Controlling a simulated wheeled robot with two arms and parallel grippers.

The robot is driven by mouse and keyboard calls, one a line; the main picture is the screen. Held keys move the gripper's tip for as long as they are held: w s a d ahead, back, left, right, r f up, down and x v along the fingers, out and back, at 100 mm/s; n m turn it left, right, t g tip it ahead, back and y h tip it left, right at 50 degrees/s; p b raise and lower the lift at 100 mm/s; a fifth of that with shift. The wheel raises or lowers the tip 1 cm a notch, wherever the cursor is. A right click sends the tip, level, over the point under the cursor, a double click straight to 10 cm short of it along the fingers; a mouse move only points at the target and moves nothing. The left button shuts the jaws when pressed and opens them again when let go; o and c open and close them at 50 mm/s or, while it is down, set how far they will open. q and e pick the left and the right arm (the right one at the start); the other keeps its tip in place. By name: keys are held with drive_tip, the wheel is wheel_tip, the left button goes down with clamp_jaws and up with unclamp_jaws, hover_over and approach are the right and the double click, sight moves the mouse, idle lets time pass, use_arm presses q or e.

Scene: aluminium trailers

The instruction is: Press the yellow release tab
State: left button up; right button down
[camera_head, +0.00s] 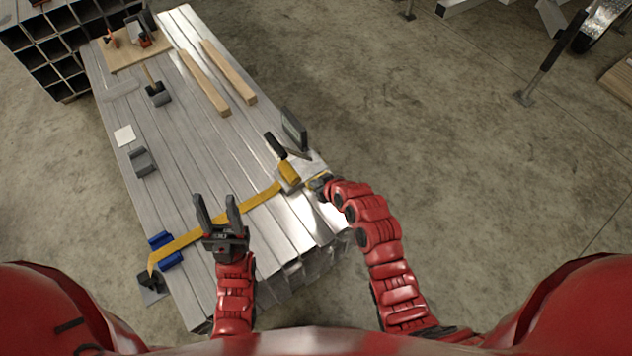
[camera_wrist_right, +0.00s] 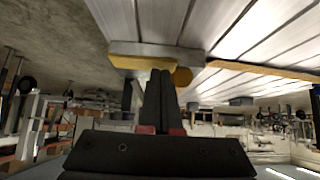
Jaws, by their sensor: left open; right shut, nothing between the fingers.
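A yellow strap (camera_head: 215,226) runs across a bed of aluminium beams (camera_head: 200,170). At its right end is a metal ratchet buckle (camera_head: 287,184) with a yellow wound part (camera_head: 290,170) and a black handle (camera_head: 275,145). In the right wrist view, a yellow strip (camera_wrist_right: 130,63) lies along the metal piece beside the round yellow part (camera_wrist_right: 184,76); I cannot tell which yellow part is the release tab. My right gripper (camera_head: 318,185) is shut and empty, its tips (camera_wrist_right: 160,72) at or just short of the yellow strip; contact is unclear. My left gripper (camera_head: 216,203) is open and empty above the beams, near the strap.
Blue corner pieces (camera_head: 165,250) sit under the strap's left end. A grey clamp-like block (camera_head: 143,162), two wooden bars (camera_head: 205,83) and a wooden board (camera_head: 134,50) lie farther back on the beams. A dark upright plate (camera_head: 294,129) stands at the right edge.

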drive_tip(key=shift+s+a+f+n+h, duration=0.15)
drive_tip(key=shift+a+f+n+h, duration=0.15)
drive_tip(key=shift+f+h, duration=0.2)
drive_tip(key=shift+f+t, duration=0.3)
drive_tip(key=shift+t, duration=0.1)
drive_tip(key=shift+s+f+n+h+b, duration=0.15)
drive_tip(key=shift+f+n+h+b, duration=0.2)
drive_tip(key=shift+f+b, duration=0.5)
drive_tip(key=shift+r, duration=0.25)
drive_tip(key=shift+r+p, duration=0.1)
drive_tip(key=shift+p, duration=0.25)
drive_tip(key=shift+r+p, duration=0.3)
drive_tip(key=shift+r, duration=0.4)
